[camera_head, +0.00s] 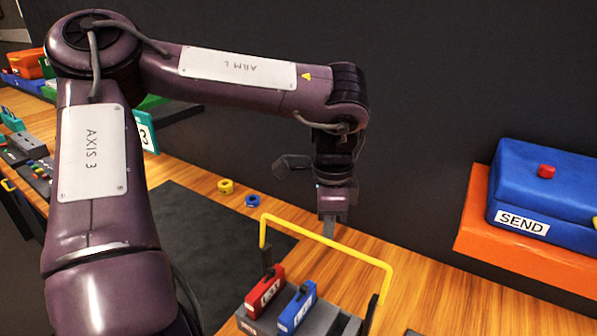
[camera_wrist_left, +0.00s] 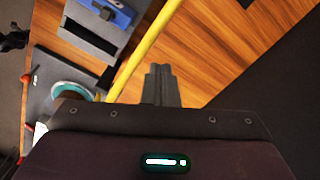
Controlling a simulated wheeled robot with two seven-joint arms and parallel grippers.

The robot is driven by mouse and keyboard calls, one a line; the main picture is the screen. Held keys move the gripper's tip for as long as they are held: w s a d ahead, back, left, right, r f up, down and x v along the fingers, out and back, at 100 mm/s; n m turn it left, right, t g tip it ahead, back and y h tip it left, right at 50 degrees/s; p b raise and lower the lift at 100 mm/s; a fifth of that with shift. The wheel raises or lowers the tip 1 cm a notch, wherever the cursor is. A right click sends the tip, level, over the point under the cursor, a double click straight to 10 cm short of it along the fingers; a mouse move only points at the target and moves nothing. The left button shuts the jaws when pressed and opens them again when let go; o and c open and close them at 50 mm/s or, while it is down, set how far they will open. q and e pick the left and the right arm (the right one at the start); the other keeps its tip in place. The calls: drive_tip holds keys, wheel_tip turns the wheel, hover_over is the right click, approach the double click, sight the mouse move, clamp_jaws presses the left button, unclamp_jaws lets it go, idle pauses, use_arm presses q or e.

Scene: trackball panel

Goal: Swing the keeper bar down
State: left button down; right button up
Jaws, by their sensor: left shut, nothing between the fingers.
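The keeper bar (camera_head: 336,246) is a yellow bent rod standing raised over a grey panel unit (camera_head: 258,311), pivoted at dark posts on its two sides. A red block (camera_head: 265,291) and a blue block (camera_head: 298,306) with white labels sit on the unit, below the bar. My left gripper (camera_head: 329,228) points down right by the bar's top rail, on its far side in the head view. Its fingers are shut and empty. In the left wrist view the bar (camera_wrist_left: 146,50) runs diagonally just left of the fingertips (camera_wrist_left: 160,72); contact is unclear. My right gripper is not in view.
A dark mat (camera_head: 200,240) lies left of the unit.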

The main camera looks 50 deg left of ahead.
use_arm(q)
wheel_tip(320, 180, down, 3)
drive_tip(key=shift+r+b, duration=0.2)
drive_tip(key=shift+b, duration=0.75)
drive_tip(key=shift+s, duration=0.1)
drive_tip(key=shift+s+d, duration=0.55)
drive_tip(key=shift+s, duration=1.15)
drive_tip(key=shift+s+d, duration=0.55)
drive_tip(key=shift+s, duration=1.2)
drive_tip(key=shift+s+d, duration=0.55)
drive_tip(key=shift+s, duration=1.15)
wheel_tip(320, 180, up, 8)
drive_tip(key=p, duration=0.7)
